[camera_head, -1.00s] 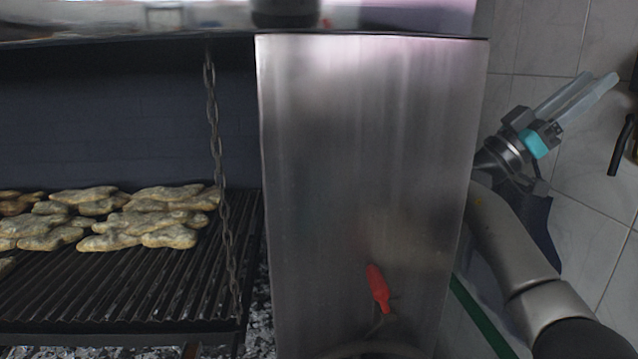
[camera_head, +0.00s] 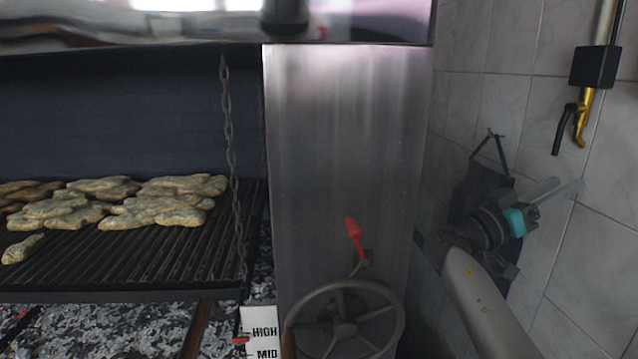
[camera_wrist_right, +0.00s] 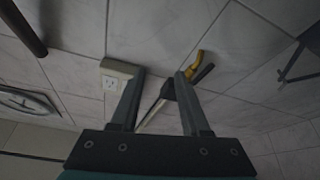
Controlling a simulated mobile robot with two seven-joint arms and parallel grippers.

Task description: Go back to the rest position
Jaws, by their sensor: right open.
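My right gripper (camera_head: 560,192) is raised at the right side of the head view, in front of the tiled wall. Its two pale fingers are apart with nothing between them. In the right wrist view the open fingers (camera_wrist_right: 158,100) point toward the wall tiles, touching nothing. My left gripper is not in view.
A grill grate (camera_head: 130,262) with several pieces of meat (camera_head: 160,205) is at left, beside a steel panel (camera_head: 340,150). A handwheel (camera_head: 345,325) and red-handled lever (camera_head: 355,237) sit at the panel. A black-and-brass fixture (camera_head: 592,70) hangs on the wall. A dark cloth (camera_head: 470,185) hangs behind my gripper.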

